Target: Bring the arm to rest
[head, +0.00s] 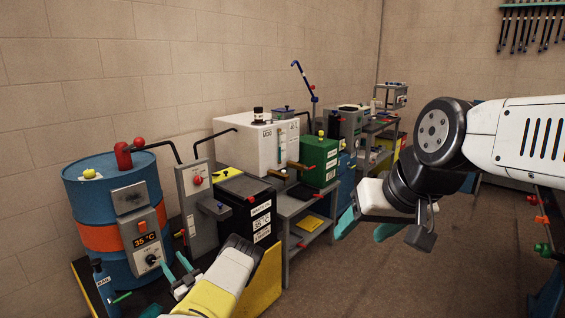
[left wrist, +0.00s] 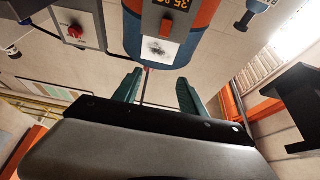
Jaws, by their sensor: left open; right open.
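My left gripper (head: 176,268) is low in the head view, in front of the blue and orange drum (head: 85,200). Its two teal fingers are apart with nothing seen held between them. In the left wrist view the open fingers (left wrist: 158,92) point toward the drum's control box (left wrist: 163,40), which appears upside down. A thin rod shows between the fingers there; I cannot tell what it belongs to. My right gripper (head: 362,226) is at the right of the head view, raised over the floor. Its teal fingers are apart and empty.
A grey lever box (head: 197,195) and a black labelled bin (head: 247,210) stand right of the drum. A bench (head: 300,205) carries a white box (head: 258,143) and a green box (head: 319,160). A blue bottle (head: 103,284) is near the drum. Floor (head: 400,275) at right is clear.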

